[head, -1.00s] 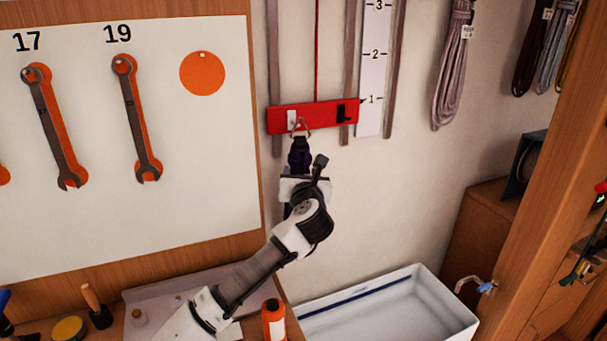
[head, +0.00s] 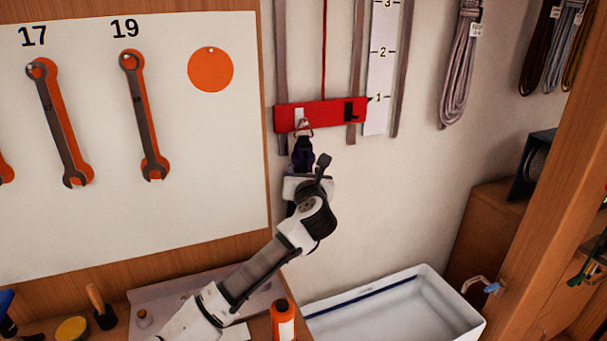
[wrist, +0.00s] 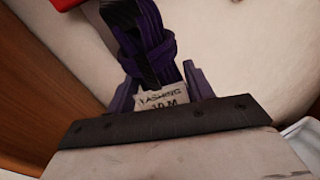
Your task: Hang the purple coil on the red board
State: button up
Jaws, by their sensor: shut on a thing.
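The purple coil (head: 303,154) is in my gripper (head: 304,170), just below the left part of the red board (head: 320,115). In the wrist view the purple coil (wrist: 150,40) hangs between the fingers of my gripper (wrist: 158,95), with a tag reading "LASHING 10 M". A triangular ring (head: 303,128) at the coil's top is at the white hook (head: 299,116) on the board. Whether the ring is over the hook or only in front of it, I cannot tell. A black hook (head: 348,110) on the board's right is empty. My wrist hides the lower coil.
A white scale strip (head: 381,70) stands right of the board. A pale coil (head: 460,65) hangs farther right. A tool panel with wrenches (head: 145,115) is on the left. An orange bottle (head: 283,320) and a white basin (head: 400,310) are below.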

jog(key=shift+d, duration=0.1)
jog(key=o, duration=1.5)
jog(key=shift+o, duration=0.3)
jog(key=shift+s+f, duration=0.1)
